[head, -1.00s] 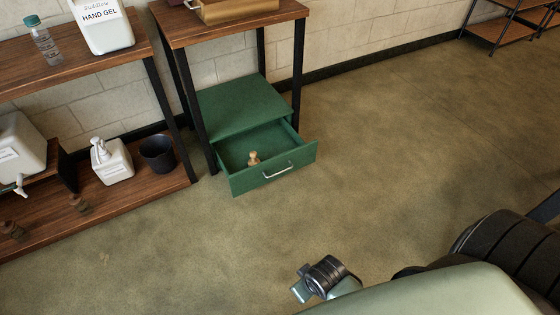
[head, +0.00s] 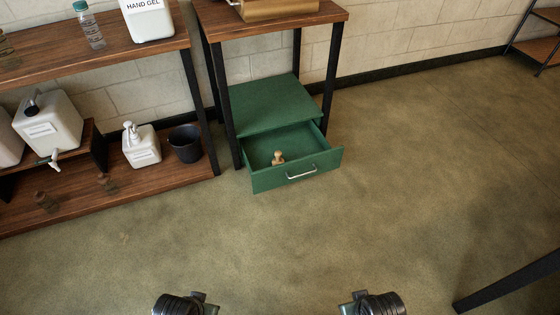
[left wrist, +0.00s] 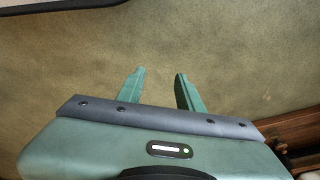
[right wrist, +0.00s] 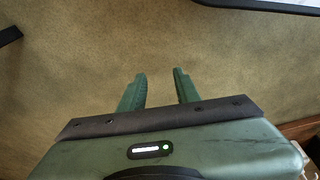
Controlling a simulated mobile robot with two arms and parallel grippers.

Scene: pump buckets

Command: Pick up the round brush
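A small tan wooden item, which looks like the round brush (head: 277,157), stands in the open green drawer (head: 298,176) near its front wall in the head view. Its bristles cannot be made out. My left gripper (left wrist: 160,88) is open and empty over bare floor in the left wrist view. My right gripper (right wrist: 160,88) is open and empty over bare floor in the right wrist view. In the head view, only parts of both arms show at the bottom edge, well short of the drawer. The brush shows in neither wrist view.
The green drawer cabinet (head: 265,107) stands under a wood-topped table (head: 270,24) with black legs. Left is a wooden shelf (head: 118,195) with a black bucket (head: 185,144) and white pump bottle (head: 142,148). The floor (head: 250,240) before the drawer is clear.

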